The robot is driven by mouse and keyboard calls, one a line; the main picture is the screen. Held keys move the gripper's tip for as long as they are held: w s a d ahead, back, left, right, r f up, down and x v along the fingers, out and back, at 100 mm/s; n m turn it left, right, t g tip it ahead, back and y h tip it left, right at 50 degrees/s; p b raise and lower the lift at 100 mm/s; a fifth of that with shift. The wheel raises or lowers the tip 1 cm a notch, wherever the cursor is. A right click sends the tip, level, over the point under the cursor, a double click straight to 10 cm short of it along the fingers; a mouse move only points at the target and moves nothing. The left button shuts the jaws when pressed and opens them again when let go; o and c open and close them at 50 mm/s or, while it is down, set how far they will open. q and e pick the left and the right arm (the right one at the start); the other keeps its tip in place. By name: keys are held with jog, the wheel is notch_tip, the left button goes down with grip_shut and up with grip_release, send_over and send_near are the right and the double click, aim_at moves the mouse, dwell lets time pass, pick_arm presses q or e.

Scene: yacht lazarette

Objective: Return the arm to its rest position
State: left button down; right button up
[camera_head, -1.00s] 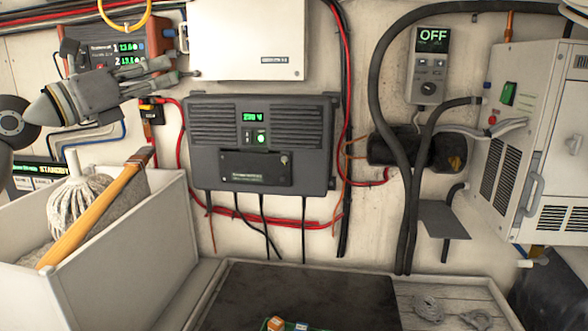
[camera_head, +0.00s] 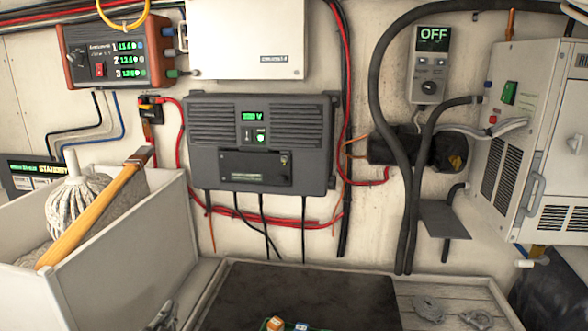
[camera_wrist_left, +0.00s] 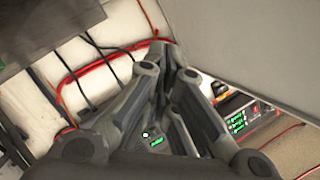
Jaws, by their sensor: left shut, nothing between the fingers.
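My left gripper (camera_head: 165,316) shows only in part at the bottom edge of the head view, in front of the right wall of the white bin. In the left wrist view my left gripper's dark fingers (camera_wrist_left: 178,55) are together and hold nothing. A pale grey surface (camera_wrist_left: 260,45) is beside them on the right there. Most of my left arm is out of the head view. My right gripper is in neither view.
The white bin (camera_head: 125,270) holds a mop (camera_head: 75,205) and a wooden-handled tool (camera_head: 95,210). A dark inverter (camera_head: 260,145) and an orange charger (camera_head: 118,55) hang on the wall. A dark mat (camera_head: 300,290) covers the bench, with small items at its front edge.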

pick_arm(q)
jog(key=s+d+f+n+g+h, duration=0.25)
jog(key=s+f+g, duration=0.35)
jog(key=s+f, duration=0.6)
jog(key=s+d+f+n+g+h, duration=0.1)
jog(key=s+d+f+g, duration=0.2)
jog(key=s+f+g, duration=0.9)
jog(key=s+f+t+b, duration=0.1)
jog(key=s+f+t, duration=0.15)
jog(key=f, duration=0.95)
jog(key=s+f+t, duration=0.2)
jog(key=s+f, duration=0.1)
jog(key=f, duration=1)
jog(key=s+a+f, duration=0.1)
jog(key=s+f, duration=0.6)
jog(key=s, duration=0.1)
jog(key=s+a+f+g+b, duration=0.1)
jog(key=s+a+f, duration=0.1)
jog(key=s+f, duration=0.6)
jog(key=shift+s+a+f, duration=0.25)
jog(key=shift+s+f, duration=0.05)
jog(key=shift+s, duration=0.05)
jog(key=shift+y, duration=0.25)
